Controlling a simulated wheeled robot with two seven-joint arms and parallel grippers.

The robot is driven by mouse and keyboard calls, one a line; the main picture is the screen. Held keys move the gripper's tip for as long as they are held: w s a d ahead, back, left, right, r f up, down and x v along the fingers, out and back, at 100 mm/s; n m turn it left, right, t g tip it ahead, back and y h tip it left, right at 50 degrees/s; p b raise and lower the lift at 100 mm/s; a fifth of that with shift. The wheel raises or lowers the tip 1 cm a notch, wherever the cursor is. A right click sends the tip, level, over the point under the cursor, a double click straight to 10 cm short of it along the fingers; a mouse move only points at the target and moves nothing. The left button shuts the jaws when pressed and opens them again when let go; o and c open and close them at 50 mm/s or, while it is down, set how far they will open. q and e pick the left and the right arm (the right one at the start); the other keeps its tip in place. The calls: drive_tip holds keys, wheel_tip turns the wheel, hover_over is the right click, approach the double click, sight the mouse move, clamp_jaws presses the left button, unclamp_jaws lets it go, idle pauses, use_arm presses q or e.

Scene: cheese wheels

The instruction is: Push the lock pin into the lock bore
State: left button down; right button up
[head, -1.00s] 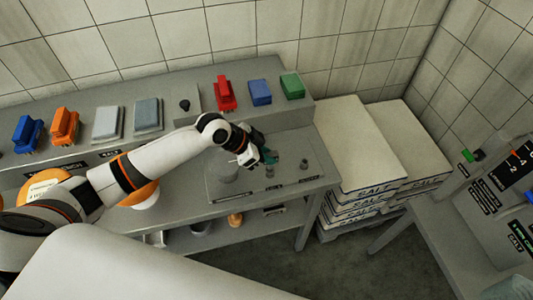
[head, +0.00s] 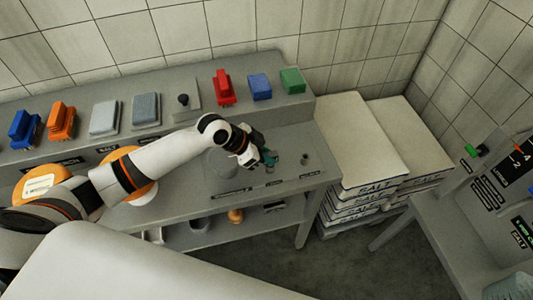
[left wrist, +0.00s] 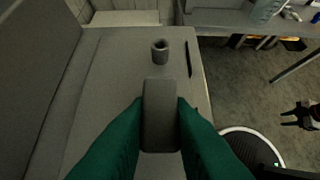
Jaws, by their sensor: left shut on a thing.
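My left gripper (head: 268,158) is low over the right part of the bench top in the head view. In the left wrist view its green fingers (left wrist: 160,125) are shut on an upright grey piece (left wrist: 160,100), apparently the lock pin. The fingers and the piece hide what is under it, so I cannot tell whether its lower end is in the lock bore. A short hollow grey cylinder (left wrist: 160,51) stands upright beyond the piece, apart from it. It also shows in the head view (head: 305,159), right of the gripper. I cannot make out the lock bore.
Stacked salt sacks (head: 365,150) stand right of the bench. A dark clawed part (left wrist: 300,115) at the wrist view's right may be my right gripper.

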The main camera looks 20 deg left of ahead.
use_arm(q)
drive_tip(key=shift+f+b, duration=0.3)
drive_tip(key=shift+f, duration=0.2)
drive_tip(key=c, duration=1.2)
unclamp_jaws()
drive_tip(key=shift+r, duration=0.1)
drive_tip(key=b+v, duration=0.2)
drive_tip(key=v, duration=1)
drive_tip(key=shift+s, duration=0.1)
